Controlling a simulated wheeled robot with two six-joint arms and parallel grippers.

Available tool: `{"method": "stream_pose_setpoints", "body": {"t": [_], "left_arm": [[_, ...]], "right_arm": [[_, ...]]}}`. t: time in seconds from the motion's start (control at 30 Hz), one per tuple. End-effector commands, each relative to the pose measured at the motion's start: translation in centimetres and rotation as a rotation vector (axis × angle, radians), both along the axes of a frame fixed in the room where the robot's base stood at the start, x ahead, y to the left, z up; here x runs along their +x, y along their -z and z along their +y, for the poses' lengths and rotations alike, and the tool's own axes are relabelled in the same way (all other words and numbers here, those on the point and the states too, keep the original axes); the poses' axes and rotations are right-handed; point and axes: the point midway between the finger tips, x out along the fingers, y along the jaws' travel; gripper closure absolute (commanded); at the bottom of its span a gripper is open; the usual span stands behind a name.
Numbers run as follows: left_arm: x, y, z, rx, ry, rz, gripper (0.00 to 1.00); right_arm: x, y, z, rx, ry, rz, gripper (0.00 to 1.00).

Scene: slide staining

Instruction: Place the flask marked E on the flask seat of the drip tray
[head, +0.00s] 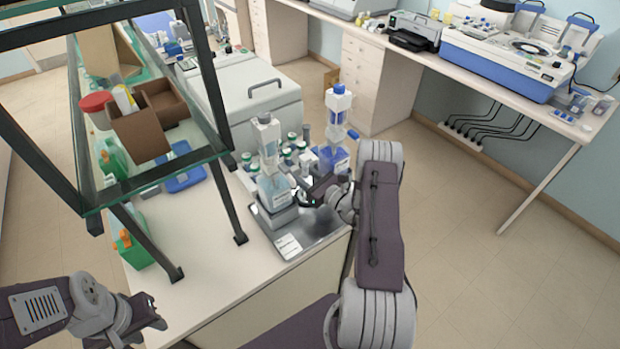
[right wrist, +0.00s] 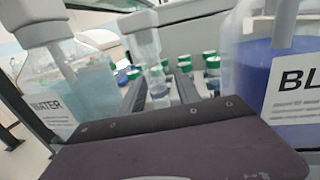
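The metal drip tray (head: 318,229) sits at the near right corner of the bench, with a white label card on its front left. My right gripper (head: 308,197) is low over the tray, between the two large bottles. In the right wrist view its dark fingers (right wrist: 162,94) are apart. A small clear vessel (right wrist: 152,62) shows between or just beyond them, with no contact clear. No letter E can be read, so I cannot tell whether it is the flask. The flask seat is not distinguishable. My left gripper (head: 150,314) is away at the lower left, its opening unclear.
A WATER bottle (head: 273,188) and a blue-filled bottle (head: 334,158) flank my right gripper closely. Several green-capped jars (right wrist: 211,62) stand behind. A glass shelf with dark legs (head: 223,200) stands to the left. The bench front between is clear.

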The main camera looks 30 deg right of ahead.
Motion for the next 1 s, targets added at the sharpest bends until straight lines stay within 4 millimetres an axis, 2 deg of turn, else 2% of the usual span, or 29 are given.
{"method": "stream_pose_setpoints", "body": {"t": [0.03,0.07,0.1,0.5,0.63,0.8,0.87,0.9,0.97,1.0], "left_arm": [[0.0,-1.2,0.0,0.000,0.000,0.000,0.64],[0.0,-1.3,0.0,0.000,0.000,-0.001,0.64],[0.0,-0.4,0.0,0.000,0.000,-0.001,0.64],[0.0,1.3,0.0,0.000,0.000,0.000,0.64],[0.0,1.5,0.0,0.000,0.000,0.000,0.64],[0.0,1.5,0.0,0.000,0.000,0.000,0.64],[0.0,1.5,0.0,0.000,0.000,0.000,0.64],[0.0,1.5,0.0,0.000,0.000,0.000,0.64],[0.0,1.5,0.0,0.000,0.000,0.000,0.64],[0.0,1.5,0.0,0.000,0.000,0.000,0.64]], "right_arm": [[0.0,-1.3,0.0,0.000,0.000,0.000,0.61],[-0.2,-1.3,-0.1,0.000,0.001,0.000,0.61],[-1.0,-0.5,-0.4,0.002,0.004,0.003,0.61],[-9.7,-0.4,-2.9,0.001,0.005,0.000,0.61],[-11.2,-0.5,-3.2,0.000,0.002,0.000,0.61],[-11.6,-0.6,-3.1,-0.001,-0.004,0.000,0.61],[-11.4,-0.9,-2.0,-0.011,-0.048,0.006,0.61],[-11.3,-1.3,-0.2,-0.030,-0.118,0.019,0.61],[-11.4,-2.0,4.2,-0.084,-0.292,0.049,0.61],[-12.2,-2.4,8.0,-0.142,-0.449,0.078,0.61]]}}
